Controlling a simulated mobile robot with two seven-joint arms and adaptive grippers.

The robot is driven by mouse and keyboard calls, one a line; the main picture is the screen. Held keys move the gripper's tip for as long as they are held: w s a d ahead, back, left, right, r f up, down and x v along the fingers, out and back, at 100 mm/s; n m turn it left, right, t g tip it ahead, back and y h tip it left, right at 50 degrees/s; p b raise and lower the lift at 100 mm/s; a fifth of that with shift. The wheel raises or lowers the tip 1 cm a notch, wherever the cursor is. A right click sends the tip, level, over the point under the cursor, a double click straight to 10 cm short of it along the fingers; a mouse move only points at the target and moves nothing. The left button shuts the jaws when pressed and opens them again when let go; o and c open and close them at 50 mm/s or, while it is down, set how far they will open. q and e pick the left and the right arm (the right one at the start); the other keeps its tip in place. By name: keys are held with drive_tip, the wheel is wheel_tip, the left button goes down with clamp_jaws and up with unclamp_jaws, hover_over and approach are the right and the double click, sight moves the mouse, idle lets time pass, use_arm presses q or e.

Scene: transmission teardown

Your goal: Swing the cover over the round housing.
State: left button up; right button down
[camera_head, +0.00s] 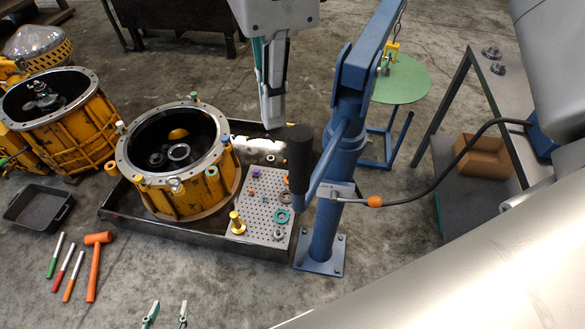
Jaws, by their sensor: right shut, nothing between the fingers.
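The round housing (188,196) is yellow with a grey flange and stands open-topped in a black tray. A blue jib crane (347,150) stands to its right, with a black handle (299,158) on its near side. A yellow hook piece (391,50) hangs from the boom near a green disc (407,82) on blue legs. I cannot tell whether this disc is the cover. My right gripper (272,122) is shut and empty, pointing down just left of the handle, apart from it in the picture. My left gripper (166,317) is open and empty at the bottom edge; only its fingertips show.
The black tray (262,247) also holds a perforated plate (262,205) with small parts. A second housing (75,135) and a domed part (37,42) stand at left. An orange mallet (95,265) and several tools lie on the floor. A bench (503,100) stands right.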

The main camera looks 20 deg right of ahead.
use_arm(q)
drive_tip(key=shift+g, duration=0.5)
drive_tip(key=f+b, duration=0.1)
drive_tip(key=s+f, duration=0.1)
drive_tip(key=f, duration=0.1)
drive_tip(key=s+f+b, duration=0.1)
drive_tip(key=shift+f+b, duration=0.35)
drive_tip(key=shift+f, duration=0.05)
use_arm(e)
wheel_tip(320, 180, down, 6)
drive_tip(key=shift+f, duration=0.25)
drive_tip(key=shift+s+d, duration=0.1)
